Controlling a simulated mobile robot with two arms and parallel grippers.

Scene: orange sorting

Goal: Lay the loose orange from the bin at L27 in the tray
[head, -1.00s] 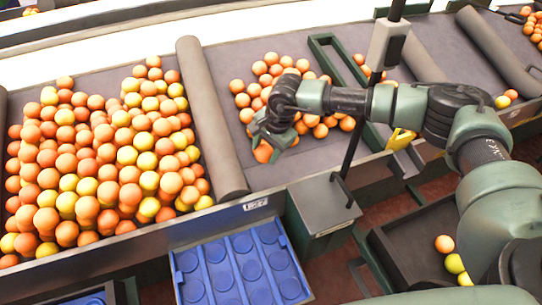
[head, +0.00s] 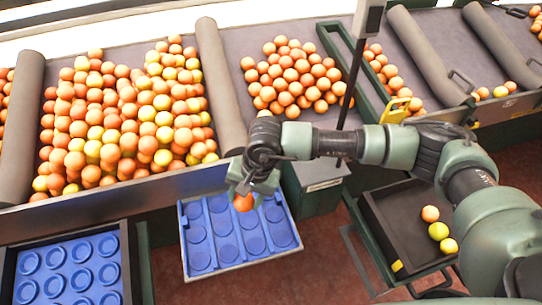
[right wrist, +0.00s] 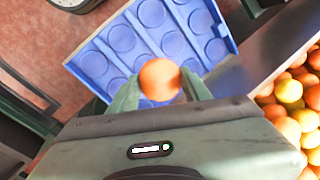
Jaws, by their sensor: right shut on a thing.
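My right gripper (head: 246,196) is shut on an orange (head: 243,202) and holds it over the blue tray (head: 228,267). In the right wrist view the orange (right wrist: 160,79) sits between the two fingertips, with the tray (right wrist: 88,62) behind it. The tray has rows of round hollows, and those that show are empty; the gripper hides some at its top edge. The bin (head: 232,60) behind the tray holds a pile of oranges (head: 293,72). The bin's label is hidden in the head view now. My left gripper is not in view.
A grey roller divider (head: 222,85) separates the bin from a larger heap of oranges and yellow fruit (head: 125,110). Another blue tray (head: 68,272) lies at lower left. A dark crate (head: 385,222) with a few fruits stands at right. A dark upright pole (head: 352,85) stands near my right arm.

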